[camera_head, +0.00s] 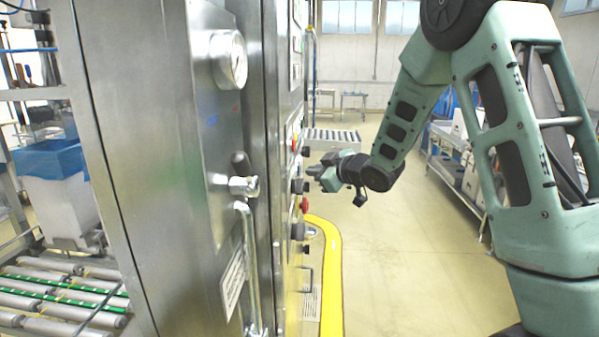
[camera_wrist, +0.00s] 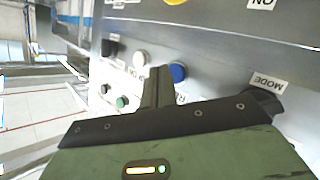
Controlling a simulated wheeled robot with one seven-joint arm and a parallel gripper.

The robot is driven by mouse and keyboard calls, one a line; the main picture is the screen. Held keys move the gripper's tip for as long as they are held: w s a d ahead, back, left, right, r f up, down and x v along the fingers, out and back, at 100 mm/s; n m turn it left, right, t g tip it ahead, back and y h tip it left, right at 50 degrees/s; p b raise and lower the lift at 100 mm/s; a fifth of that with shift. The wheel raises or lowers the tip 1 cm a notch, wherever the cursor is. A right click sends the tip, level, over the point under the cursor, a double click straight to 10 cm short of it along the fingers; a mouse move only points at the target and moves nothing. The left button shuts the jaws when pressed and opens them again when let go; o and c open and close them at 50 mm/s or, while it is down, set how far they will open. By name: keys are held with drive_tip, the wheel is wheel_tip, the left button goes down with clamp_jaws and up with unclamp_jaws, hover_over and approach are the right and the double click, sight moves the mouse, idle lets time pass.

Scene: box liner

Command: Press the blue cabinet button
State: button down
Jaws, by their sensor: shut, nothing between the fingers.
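The blue button (camera_wrist: 177,72) shows in the wrist view on the grey panel of the cabinet (camera_head: 150,150). My gripper (camera_wrist: 158,72) is shut and empty, its fingertips just left of the blue button, near a white button (camera_wrist: 140,59). I cannot tell whether the fingertips touch the panel. In the head view my gripper (camera_head: 310,172) reaches left to the cabinet's control face, which is seen nearly edge-on. The blue button cannot be made out there.
Around the blue button are a green button (camera_wrist: 122,102), a black knob (camera_wrist: 108,47) and a yellow part (camera_wrist: 174,2). A pressure gauge (camera_head: 231,60) and a pipe stick out of the cabinet. A yellow floor curb (camera_head: 331,270) runs by its base.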

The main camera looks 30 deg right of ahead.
drive_tip(key=shift+s+d, duration=0.7)
drive_tip(key=shift+d, duration=0.35)
drive_tip(key=shift+s+d, duration=0.7)
drive_tip(key=shift+d, duration=0.35)
drive_tip(key=s+a+f+m+g+h, duration=0.1)
drive_tip(key=s+a+f+m+g, duration=0.25)
drive_tip(key=s, duration=0.45)
drive_tip(key=s+a+f+m+g+h, duration=0.15)
drive_tip(key=s+a+g, duration=0.3)
drive_tip(key=s, duration=0.45)
drive_tip(key=s+a+f+m+g+h, duration=0.1)
drive_tip(key=s+a+f+m+g, duration=0.3)
drive_tip(key=s, duration=0.4)
drive_tip(key=s+a+f+n+g+b, duration=0.1)
drive_tip(key=s+a+n, duration=0.3)
drive_tip(key=a, duration=0.5)
drive_tip(key=s+a+n+g+b, duration=0.1)
drive_tip(key=s+a+n+b, duration=0.3)
drive_tip(key=s+a, duration=0.4)
drive_tip(key=shift+s+a+f+n+y, duration=0.15)
drive_tip(key=shift+a+f+n+y, duration=0.25)
drive_tip(key=shift+a+y, duration=0.1)
